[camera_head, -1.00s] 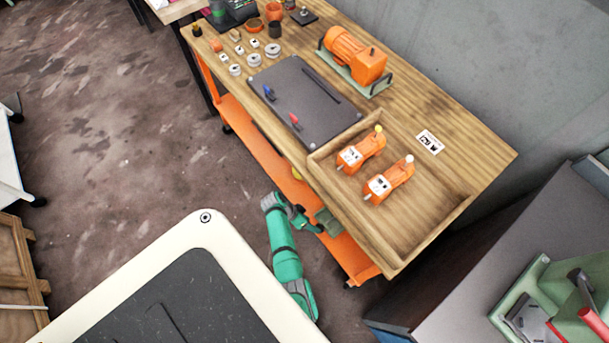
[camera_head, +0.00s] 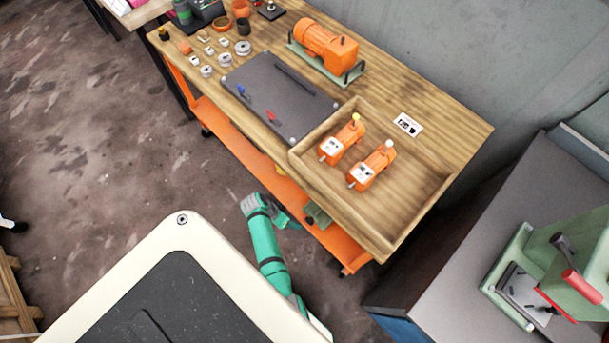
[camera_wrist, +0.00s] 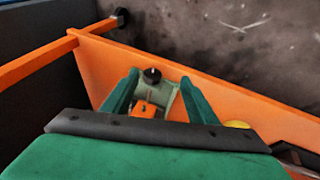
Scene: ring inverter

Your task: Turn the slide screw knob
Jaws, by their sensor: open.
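The green device shows only partly in the head view (camera_head: 318,214), below the bench's front edge. Which knob is the slide screw knob is not marked.
The orange lower shelf (camera_head: 235,135) runs under the wooden bench (camera_head: 440,125). A wooden tray (camera_head: 415,190) holds two orange tools (camera_head: 342,140). A green press (camera_head: 560,265) stands on a grey cabinet at the right. An orange bar (camera_wrist: 35,65) crosses the wrist view's left. Floor beside the bench is clear.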

